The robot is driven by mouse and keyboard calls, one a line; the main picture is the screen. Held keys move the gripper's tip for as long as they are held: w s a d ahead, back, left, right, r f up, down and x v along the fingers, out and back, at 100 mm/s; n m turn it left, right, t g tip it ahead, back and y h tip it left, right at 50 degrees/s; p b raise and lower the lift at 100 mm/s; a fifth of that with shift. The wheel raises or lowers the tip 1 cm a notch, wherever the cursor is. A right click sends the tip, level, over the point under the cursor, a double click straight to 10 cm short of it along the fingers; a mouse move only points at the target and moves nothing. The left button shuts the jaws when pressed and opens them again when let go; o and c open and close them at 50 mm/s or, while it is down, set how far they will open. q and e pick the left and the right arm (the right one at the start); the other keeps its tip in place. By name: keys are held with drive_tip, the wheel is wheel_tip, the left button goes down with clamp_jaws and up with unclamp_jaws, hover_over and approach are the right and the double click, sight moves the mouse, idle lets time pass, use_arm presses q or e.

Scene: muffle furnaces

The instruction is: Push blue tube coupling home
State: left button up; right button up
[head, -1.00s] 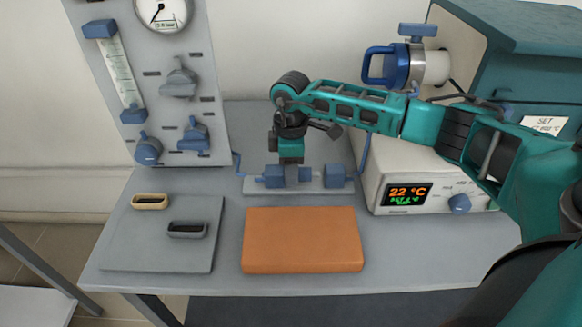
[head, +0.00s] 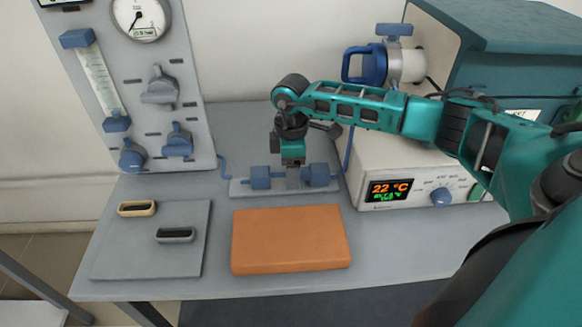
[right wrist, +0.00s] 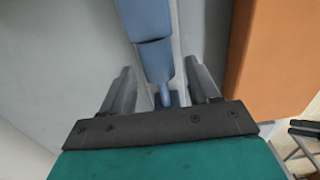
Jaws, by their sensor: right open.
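The blue tube coupling shows in the head view as a left blue block (head: 260,177) and a right blue block (head: 318,174) on a low grey rail (head: 240,188). My right gripper (head: 293,178) points down between the two blocks. In the right wrist view my right gripper (right wrist: 159,70) is open, with one finger on each side of a line of blue parts (right wrist: 153,60) and a thin blue rod (right wrist: 165,96). I cannot tell whether the fingers touch them. The gripper hides the middle of the coupling in the head view. My left gripper is not in view.
An orange block (head: 290,240) lies in front of the rail. A grey mat (head: 140,255) with two oval rings is at the left. The gauge panel (head: 185,80) stands behind left; the furnace controller (head: 405,175), reading 22 °C, is at the right.

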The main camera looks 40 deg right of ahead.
drive_tip(key=shift+r, duration=0.35)
wheel_tip(320, 180, up, 12)
drive_tip(key=p, duration=0.1)
drive_tip(key=shift+r, duration=0.15)
idle(0.5)
